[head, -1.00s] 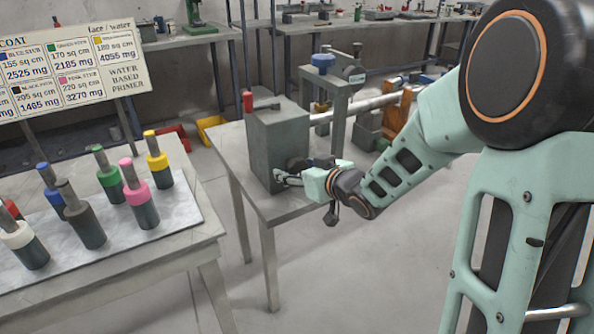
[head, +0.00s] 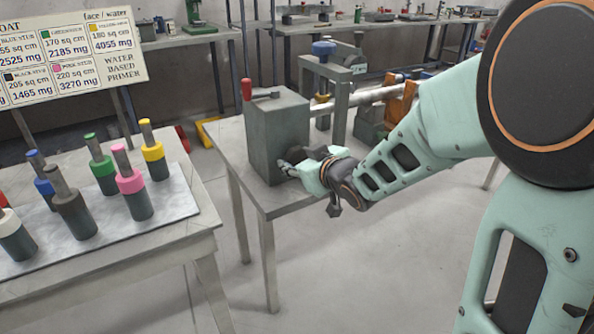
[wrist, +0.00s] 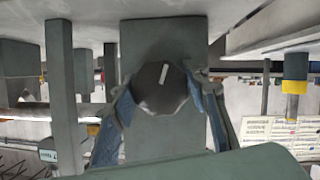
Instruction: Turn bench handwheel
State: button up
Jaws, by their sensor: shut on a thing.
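The handwheel (wrist: 155,95) is a dark, many-sided knob with a pale stripe on its face, seen in the wrist view. It sits on the face of a grey-green box (head: 272,135), which stands on a metal bench (head: 226,143). My gripper (wrist: 160,112) has its bluish fingers on both sides of the knob and is shut on it. In the head view my gripper (head: 289,166) is at the lower right of the box, and it largely hides the knob. The pale stripe is nearly upright, leaning slightly right, in the wrist view.
A pale shaft (head: 357,97) runs right, past a stand with a blue knob (head: 324,48). A table (head: 192,238) with coloured-top cylinders is at the left. A sign (head: 70,52) stands behind it.

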jog(key=shift+f+n+b, duration=0.2)
jog(key=shift+n+b, duration=0.1)
jog(key=shift+b, duration=0.5)
jog(key=shift+r+b, duration=0.15)
jog(key=shift+b, duration=0.2)
jog(key=shift+h, duration=0.3)
jog(key=o, duration=1.2)
jog(key=shift+c, duration=0.2)
jog(key=shift+d+r+p, duration=0.1)
jog(key=shift+r+p, duration=0.15)
jog(key=shift+p, duration=0.6)
